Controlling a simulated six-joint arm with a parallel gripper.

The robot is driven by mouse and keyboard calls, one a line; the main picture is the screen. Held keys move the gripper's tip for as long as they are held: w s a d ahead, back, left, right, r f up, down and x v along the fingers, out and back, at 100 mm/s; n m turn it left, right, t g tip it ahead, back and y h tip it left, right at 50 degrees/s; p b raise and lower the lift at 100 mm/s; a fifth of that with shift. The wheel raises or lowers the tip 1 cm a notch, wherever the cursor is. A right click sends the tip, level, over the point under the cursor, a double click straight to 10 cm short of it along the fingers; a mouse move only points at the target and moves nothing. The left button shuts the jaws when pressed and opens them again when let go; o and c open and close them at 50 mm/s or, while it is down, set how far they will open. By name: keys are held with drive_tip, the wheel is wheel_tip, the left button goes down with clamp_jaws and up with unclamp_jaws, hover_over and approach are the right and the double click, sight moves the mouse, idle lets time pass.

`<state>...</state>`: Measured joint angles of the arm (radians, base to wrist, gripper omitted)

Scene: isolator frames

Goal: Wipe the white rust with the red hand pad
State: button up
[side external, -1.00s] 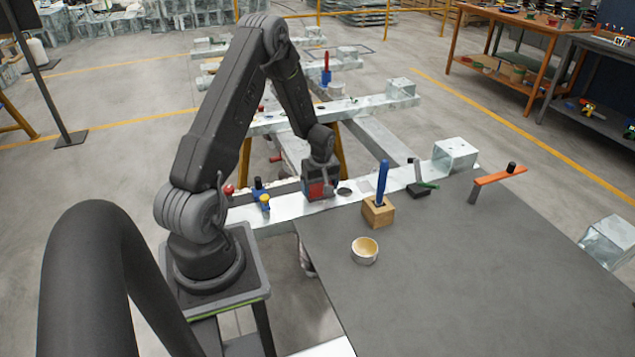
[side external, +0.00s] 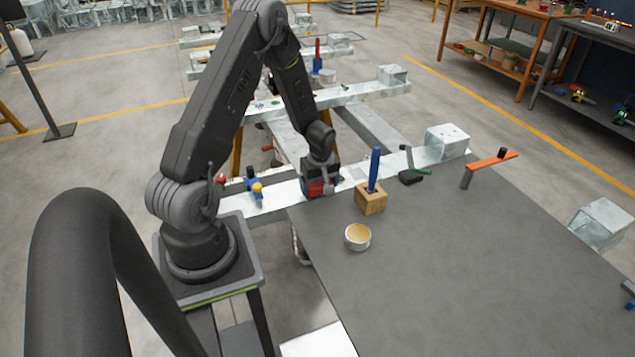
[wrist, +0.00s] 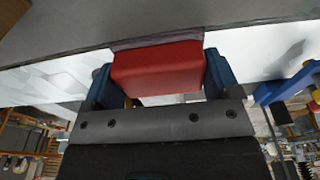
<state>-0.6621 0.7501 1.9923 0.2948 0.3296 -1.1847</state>
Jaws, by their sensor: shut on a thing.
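My gripper (side external: 320,184) is shut on the red hand pad (wrist: 160,70), which sits between its two blue fingers in the wrist view. In the side external view the red pad (side external: 317,188) shows at the gripper's end, low over the galvanized beam (side external: 285,198). The pad's far edge lies at or very near the beam; I cannot tell whether it touches. Pale, whitish patches show on the beam (wrist: 50,80) in the wrist view, but I cannot make out the white rust's edges. The spot under the pad is hidden.
A dark table (side external: 450,270) lies right in front of the beam. On it stand a wooden block (side external: 371,203) with a blue-handled tool (side external: 375,168) and a small round tub (side external: 357,238). A blue and yellow clamp (side external: 256,188) sits on the beam left of my gripper.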

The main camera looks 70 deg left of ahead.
drive_tip(key=shift+s+d+f, duration=0.1)
drive_tip(key=shift+s+d, duration=0.05)
drive_tip(key=shift+d, duration=0.05)
drive_tip(key=shift+a+r, duration=0.15)
drive_tip(key=shift+r, duration=2.85)
drive_tip(key=shift+r, duration=1.55)
drive_tip(key=shift+f, duration=0.1)
drive_tip(key=shift+f, duration=3.35)
drive_tip(key=shift+f, duration=0.6)
